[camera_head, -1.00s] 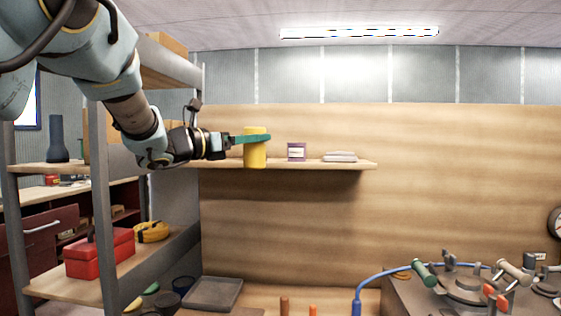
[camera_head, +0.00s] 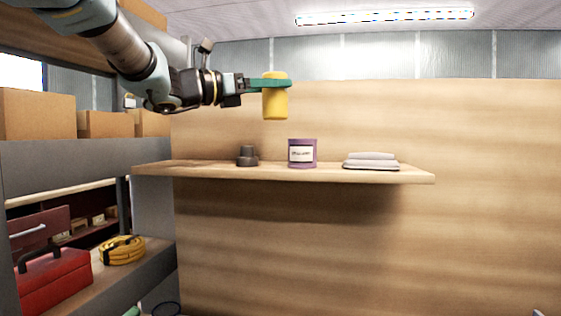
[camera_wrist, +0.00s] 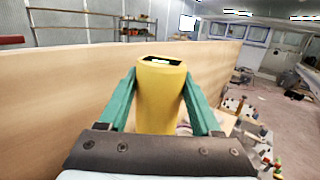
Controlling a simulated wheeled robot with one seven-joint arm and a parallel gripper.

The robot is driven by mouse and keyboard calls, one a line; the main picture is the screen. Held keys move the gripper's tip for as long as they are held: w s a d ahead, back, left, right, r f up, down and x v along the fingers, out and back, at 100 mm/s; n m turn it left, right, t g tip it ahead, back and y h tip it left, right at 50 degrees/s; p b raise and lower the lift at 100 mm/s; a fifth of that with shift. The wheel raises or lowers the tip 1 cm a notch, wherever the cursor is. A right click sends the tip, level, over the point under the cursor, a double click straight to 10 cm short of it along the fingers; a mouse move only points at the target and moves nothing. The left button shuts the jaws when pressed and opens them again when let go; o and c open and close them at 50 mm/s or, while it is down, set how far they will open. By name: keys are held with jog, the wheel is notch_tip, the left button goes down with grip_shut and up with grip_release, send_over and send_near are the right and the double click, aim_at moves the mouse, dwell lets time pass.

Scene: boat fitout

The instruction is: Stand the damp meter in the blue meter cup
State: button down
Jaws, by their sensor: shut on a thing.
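My gripper (camera_head: 262,84), with green fingers, is shut on the damp meter (camera_head: 274,100), a rounded yellow body held roughly upright in the air, above the level of the wall shelf. In the wrist view, the damp meter (camera_wrist: 160,95) sits between the two green fingers of my gripper (camera_wrist: 160,90), and a dark and white patch shows on its top end. I cannot make out a clearly blue meter cup. A dark round rim (camera_head: 163,308) is cut off at the bottom edge of the head view, and I cannot tell what it is.
The wooden wall shelf (camera_head: 380,175) bears a dark grey stepped piece (camera_head: 247,156), a purple labelled tin (camera_head: 302,154) and folded grey cloths (camera_head: 371,161).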

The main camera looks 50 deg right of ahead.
notch_tip(320, 180, down, 9)
jog(key=shift+d+p, duration=0.15)
jog(key=shift+p, duration=1)
jog(key=shift+f, duration=0.4)
jog(key=shift+f, duration=0.15)
jog(key=shift+c, duration=0.3)
grip_release()
